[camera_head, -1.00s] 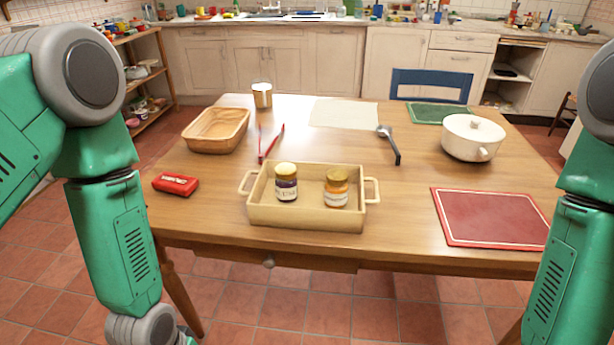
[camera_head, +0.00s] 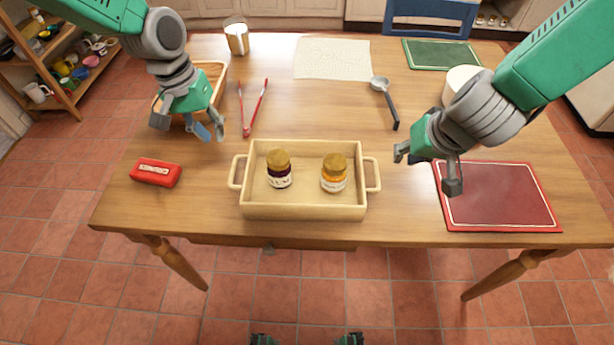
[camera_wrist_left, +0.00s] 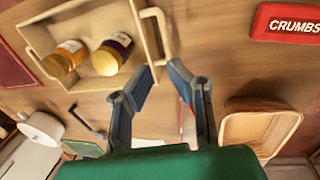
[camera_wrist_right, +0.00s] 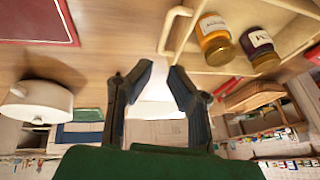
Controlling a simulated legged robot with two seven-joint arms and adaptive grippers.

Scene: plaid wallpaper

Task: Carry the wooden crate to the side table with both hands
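The wooden crate (camera_head: 303,207) is a pale shallow box with a loop handle at each end, near the table's front edge. A dark jar (camera_head: 279,170) and an orange jar (camera_head: 334,174) stand inside it. My left gripper (camera_head: 190,128) is open and empty, above the table left of the crate, apart from its left handle (camera_head: 237,172). My right gripper (camera_head: 426,168) is open and empty, right of the crate, apart from its right handle (camera_head: 373,174). In the left wrist view the handle (camera_wrist_left: 158,30) lies beyond the open fingers. No side table shows.
A red CRUMBS box (camera_head: 156,173) lies left of the crate. Red tongs (camera_head: 247,115), a ladle (camera_head: 386,100) and a wooden basket (camera_head: 215,75) lie behind. A red board (camera_head: 500,200) and a white pot (camera_head: 458,80) are at right. A shelf (camera_head: 65,75) stands far left.

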